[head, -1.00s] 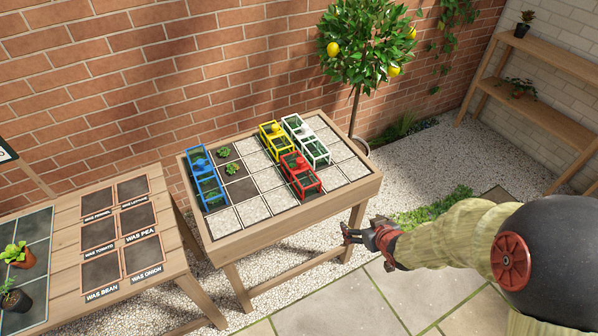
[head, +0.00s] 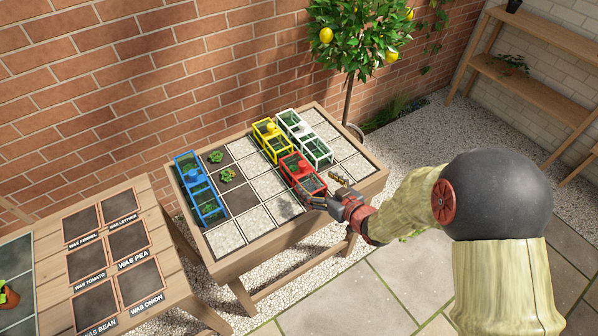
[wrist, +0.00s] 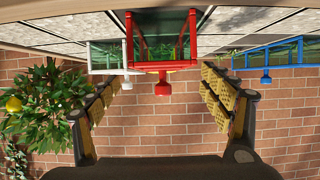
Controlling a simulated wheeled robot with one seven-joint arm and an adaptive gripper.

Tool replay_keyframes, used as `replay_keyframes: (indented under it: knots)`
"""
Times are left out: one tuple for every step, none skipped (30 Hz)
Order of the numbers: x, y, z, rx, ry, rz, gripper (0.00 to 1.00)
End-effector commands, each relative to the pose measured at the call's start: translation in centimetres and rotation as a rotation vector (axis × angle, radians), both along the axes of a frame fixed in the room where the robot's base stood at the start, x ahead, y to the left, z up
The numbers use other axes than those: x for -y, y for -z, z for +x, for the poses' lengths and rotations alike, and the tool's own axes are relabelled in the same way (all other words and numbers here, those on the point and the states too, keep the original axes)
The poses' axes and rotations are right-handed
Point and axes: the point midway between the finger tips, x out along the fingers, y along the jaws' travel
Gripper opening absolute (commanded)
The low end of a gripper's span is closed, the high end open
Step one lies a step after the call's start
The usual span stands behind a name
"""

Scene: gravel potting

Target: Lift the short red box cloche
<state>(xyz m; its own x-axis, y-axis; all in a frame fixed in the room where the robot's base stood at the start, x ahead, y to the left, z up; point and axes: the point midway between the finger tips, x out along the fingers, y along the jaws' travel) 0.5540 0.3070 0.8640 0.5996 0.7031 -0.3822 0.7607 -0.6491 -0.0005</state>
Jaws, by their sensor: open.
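The red box cloche (head: 299,166), with a red frame, clear panes and a knob on top, stands on the tiled table near its right front side. Green plants show inside it. My gripper (head: 328,190) is open and empty at the cloche's front right, close to it. In the wrist view, which is upside down, the red cloche (wrist: 165,65) and its knob lie between my two spread fingers, apart from both. In the head view my gripper hides part of the cloche's near end.
A yellow cloche (head: 266,133) and a white cloche (head: 318,152) stand close behind and beside the red one. A blue cloche (head: 189,170) is at the left. Two small plants (head: 226,175) sit uncovered on dark tiles. Pale front tiles (head: 256,221) are free.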

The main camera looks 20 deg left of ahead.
Motion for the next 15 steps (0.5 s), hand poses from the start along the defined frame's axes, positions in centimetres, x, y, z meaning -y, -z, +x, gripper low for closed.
replay_keyframes:
  knots:
    - [-0.5, 0.4, 0.3, 0.001, -0.002, 0.001, 0.80]
    - [-0.7, 0.5, 0.5, 0.001, -0.003, -0.001, 0.80]
    - [-1.0, 0.7, 0.7, 0.000, -0.002, 0.000, 0.80]
    - [-1.2, 0.9, 0.9, 0.000, -0.002, 0.000, 0.80]
    - [-1.4, 0.9, 1.0, 0.000, -0.002, 0.000, 0.80]
    - [-1.6, 1.0, 1.2, 0.000, -0.001, 0.000, 0.80]
    - [-1.7, 1.1, 1.3, 0.000, -0.001, 0.000, 0.80]
    - [-1.8, 1.1, 1.4, 0.000, -0.001, 0.000, 0.80]
    - [-2.1, 1.3, 1.6, 0.000, -0.001, 0.000, 0.80]
    - [-2.3, 1.5, 1.7, 0.000, -0.001, 0.000, 0.80]
    - [-2.6, 1.6, 1.9, 0.001, -0.002, -0.001, 0.80]
    - [-3.0, 1.9, 2.1, 0.001, -0.003, -0.001, 0.80]
    - [-3.3, 2.2, 2.3, 0.001, -0.003, -0.001, 0.80]
    - [-3.7, 2.4, 2.5, 0.001, -0.003, -0.001, 0.80]
    - [-4.2, 2.7, 2.8, 0.000, -0.003, -0.001, 0.80]
